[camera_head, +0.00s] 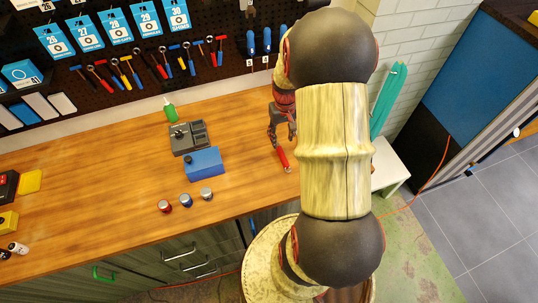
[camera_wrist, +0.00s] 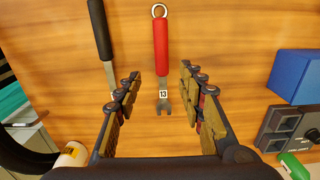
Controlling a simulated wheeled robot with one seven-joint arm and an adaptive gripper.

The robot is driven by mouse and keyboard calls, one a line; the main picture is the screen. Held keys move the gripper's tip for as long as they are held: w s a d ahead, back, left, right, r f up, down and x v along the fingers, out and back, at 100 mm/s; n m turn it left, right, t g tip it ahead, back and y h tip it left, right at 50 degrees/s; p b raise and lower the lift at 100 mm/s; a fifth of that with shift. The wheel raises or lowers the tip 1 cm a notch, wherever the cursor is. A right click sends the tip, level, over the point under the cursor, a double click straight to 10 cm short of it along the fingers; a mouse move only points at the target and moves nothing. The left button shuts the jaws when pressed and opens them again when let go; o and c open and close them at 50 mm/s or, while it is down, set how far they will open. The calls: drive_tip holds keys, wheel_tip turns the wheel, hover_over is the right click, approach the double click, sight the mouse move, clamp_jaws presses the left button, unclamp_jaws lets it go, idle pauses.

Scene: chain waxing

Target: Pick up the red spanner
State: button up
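The red spanner (camera_head: 283,158) lies flat on the wooden workbench, left of my arm in the head view. In the wrist view the red spanner (camera_wrist: 161,48) has a red handle with a metal ring at the top, a label "13" and an open metal jaw at the bottom. My gripper (camera_wrist: 160,72) is open and empty above it, its fingers apart on the left and right of the spanner. In the head view my gripper (camera_head: 281,136) is over the spanner's far end, which it partly hides. I cannot tell the exact height gap.
A black-handled tool (camera_wrist: 100,32) lies just left of the spanner in the wrist view. A blue box (camera_head: 204,163), a grey device (camera_head: 189,139), a green bottle (camera_head: 170,112) and three small round tins (camera_head: 186,200) stand to the left. A tool pegboard (camera_head: 110,35) rises behind the bench.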

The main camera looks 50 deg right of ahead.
sight(281, 151)
drive_tip(key=shift+s+d+f, duration=0.1)
drive_tip(key=shift+f, duration=0.3)
drive_tip(key=f, duration=0.6)
drive_tip(key=shift+a+f+b, duration=0.15)
drive_tip(key=shift+a+b, duration=0.15)
drive_tip(key=shift+a, duration=0.05)
drive_tip(key=shift+d+f, duration=0.1)
drive_tip(key=shift+f, duration=0.25)
drive_tip(key=c, duration=0.3)
clamp_jaws()
drive_tip(key=shift+r, duration=0.1)
